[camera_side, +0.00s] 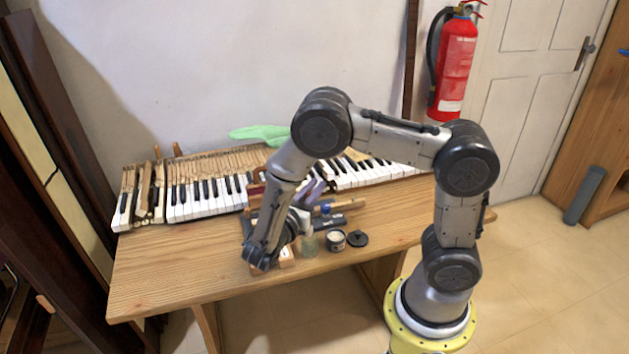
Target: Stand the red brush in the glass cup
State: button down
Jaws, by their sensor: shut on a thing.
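My arm reaches over the table from the right and bends down at its front middle. My gripper (301,219) is low over the tabletop, just above and left of a small greenish clear vessel, likely the glass cup (308,244). The cup stands upright on the table. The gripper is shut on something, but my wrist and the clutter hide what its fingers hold. I cannot make out the red brush clearly. A small dark red patch (256,190) shows behind my forearm, and I cannot tell what it belongs to.
A small jar (336,240) and a black lid (358,239) stand right of the cup. A pale wooden block (287,257) lies by my wrist. Piano keys (205,197) and a green cloth-like thing (260,133) lie behind. The table (170,275) is clear at left.

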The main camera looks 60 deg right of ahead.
jog(key=shift+f, duration=1.95)
jog(key=c, duration=0.8)
grip_release()
jog(key=a, duration=1.3)
jog(key=shift+a, duration=0.4)
